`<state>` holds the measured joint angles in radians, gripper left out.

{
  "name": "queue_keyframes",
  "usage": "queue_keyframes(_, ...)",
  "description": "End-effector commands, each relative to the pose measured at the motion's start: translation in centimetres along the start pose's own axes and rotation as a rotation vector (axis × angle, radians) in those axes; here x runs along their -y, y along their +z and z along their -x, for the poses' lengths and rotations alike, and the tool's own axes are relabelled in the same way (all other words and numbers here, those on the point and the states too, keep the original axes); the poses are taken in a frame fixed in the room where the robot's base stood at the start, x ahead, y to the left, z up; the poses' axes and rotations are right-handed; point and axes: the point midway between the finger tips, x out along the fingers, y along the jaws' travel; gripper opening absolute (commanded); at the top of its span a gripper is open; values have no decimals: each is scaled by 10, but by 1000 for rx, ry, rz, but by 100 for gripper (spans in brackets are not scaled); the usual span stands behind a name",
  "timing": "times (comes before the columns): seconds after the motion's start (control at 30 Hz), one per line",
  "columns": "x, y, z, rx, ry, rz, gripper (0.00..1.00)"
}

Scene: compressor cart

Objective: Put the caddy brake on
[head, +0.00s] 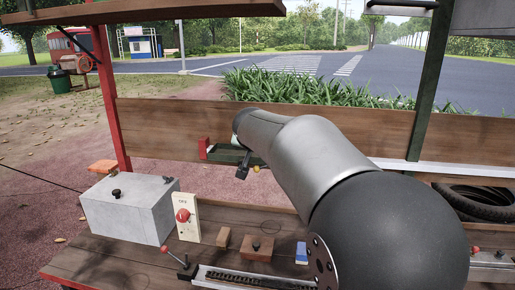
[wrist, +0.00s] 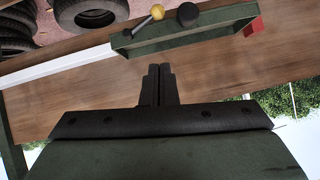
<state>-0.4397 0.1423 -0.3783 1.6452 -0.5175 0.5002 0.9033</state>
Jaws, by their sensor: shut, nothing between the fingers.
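A green caddy-like tray with a red end (head: 203,147) sits by the wooden back board, partly hidden by my arm. The green tray (wrist: 195,35) crosses the top of the wrist view, its red end (wrist: 254,26) at right. A lever with a yellow ball knob (wrist: 157,12) and a round black knob (wrist: 187,14) stand on its far side. The yellow knob (head: 256,169) shows small below my arm in the head view. Which part is the brake I cannot tell. My gripper (wrist: 160,68) is shut and empty, its fingertips short of the tray.
On the bench stand a grey box (head: 127,212), a white panel with a red dial (head: 186,217), wooden blocks (head: 258,248) and a blue-topped block (head: 301,253). A red-knobbed lever (head: 176,257) is at the front. Tyres (head: 478,202) lie at right. Red and green posts flank the board.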

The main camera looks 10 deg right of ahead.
Motion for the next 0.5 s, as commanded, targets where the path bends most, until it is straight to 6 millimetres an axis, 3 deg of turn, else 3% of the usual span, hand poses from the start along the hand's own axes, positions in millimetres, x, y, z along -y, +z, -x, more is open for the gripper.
queue_keyframes(0.3, -1, -2, -68, 2, 5, 0, 0)
queue_keyframes(0.5, 0, 20, -89, 2, 2, 2, 0)
